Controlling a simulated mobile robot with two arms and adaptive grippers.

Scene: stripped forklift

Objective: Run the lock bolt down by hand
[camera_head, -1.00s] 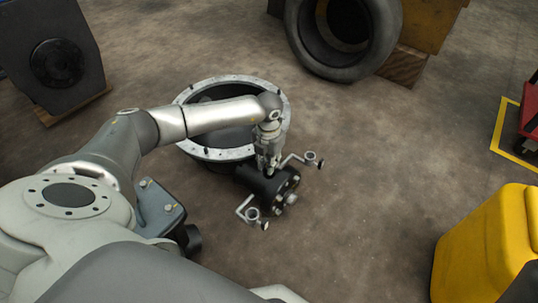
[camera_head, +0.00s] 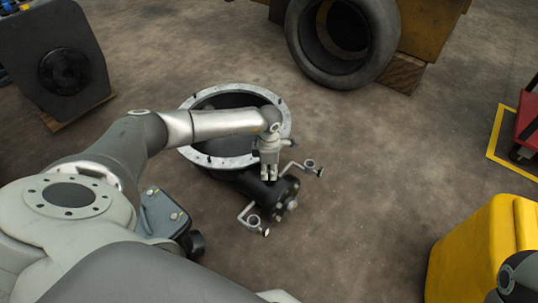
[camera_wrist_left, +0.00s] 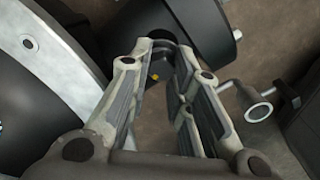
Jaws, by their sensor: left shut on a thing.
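My left gripper (camera_head: 269,179) points down onto the black cylinder assembly (camera_head: 283,188), which lies on the floor beside the ring-shaped housing. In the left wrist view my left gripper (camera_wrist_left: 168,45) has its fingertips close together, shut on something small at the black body. I take this to be the lock bolt, but the fingers hide it and I cannot see its head or thread. A small yellow spot (camera_wrist_left: 155,77) shows between the fingers. Two bent levers with ring ends (camera_head: 310,165) (camera_head: 252,220) stick out from the assembly. My right gripper is not in view.
The round housing with a pale bolted rim (camera_head: 283,105) stands just behind the gripper. A tyre (camera_head: 300,40) is at the back, a dark block (camera_head: 90,75) at the left, and a yellow case (camera_head: 470,255) at the lower right. Floor right of the assembly is clear.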

